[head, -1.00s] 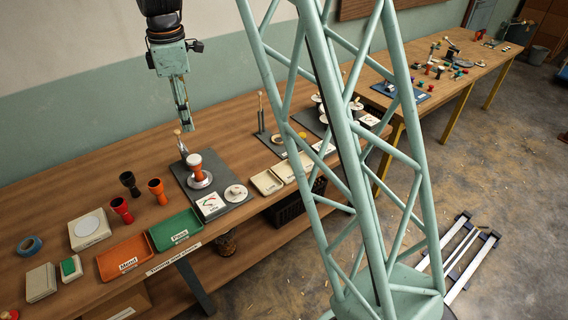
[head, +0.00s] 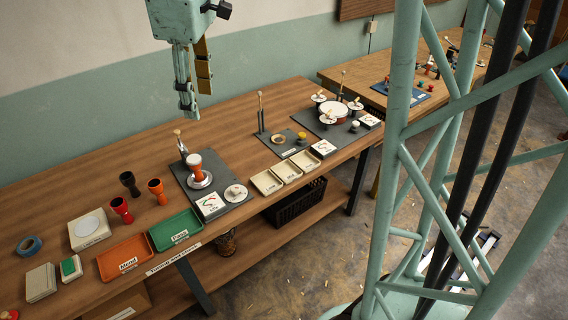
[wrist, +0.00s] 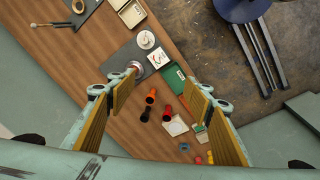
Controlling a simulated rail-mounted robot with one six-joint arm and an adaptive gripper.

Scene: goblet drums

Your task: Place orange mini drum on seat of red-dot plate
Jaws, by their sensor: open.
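An orange mini drum (head: 157,190) stands on the table left of the grey mat. Another orange-bodied drum with a white head (head: 195,165) stands on a round metal plate (head: 201,180) on that mat. A white disc (head: 235,192) with a small knob lies on the mat to its right. I cannot make out which plate bears a red dot. My gripper (head: 195,106) is open and empty, high above the table. In the wrist view, the drums lie far below and between the open fingers (wrist: 157,84).
A red drum (head: 121,208) and a black drum (head: 130,183) stand beside the orange one. An orange tray (head: 125,259) and a green tray (head: 175,231) lie at the front edge. A gauge card (head: 210,204) and an upright tool (head: 181,145) are on the mat.

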